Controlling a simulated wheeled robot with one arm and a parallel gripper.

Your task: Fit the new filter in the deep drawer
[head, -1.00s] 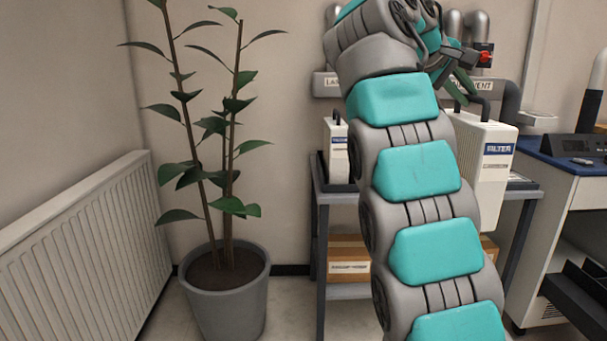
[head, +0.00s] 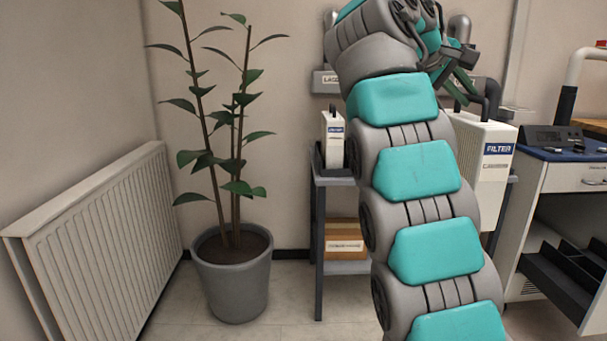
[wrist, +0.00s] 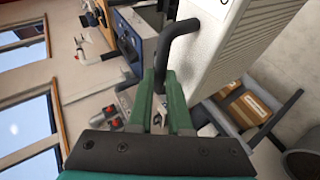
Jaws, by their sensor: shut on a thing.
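A white box filter with a blue FILTER label (head: 490,170) hangs upright from my gripper at the right of my arm in the head view. My gripper (head: 466,84) is shut on its dark handle. In the wrist view the green fingers (wrist: 164,100) close around the handle (wrist: 176,42), with the white filter body (wrist: 225,45) beside them. An open dark drawer (head: 568,275) with dividers sits low in the white cabinet at the right. The held filter is apart from it, higher and to its left. I cannot tell its depth.
A smaller white filter (head: 333,148) stands in a dark tray on a grey trolley (head: 320,240), partly hidden by my arm. A cardboard box (head: 345,240) is on its lower shelf. A potted plant (head: 232,285) and radiator (head: 110,250) are at the left. A blue-topped bench (head: 560,154) is at the right.

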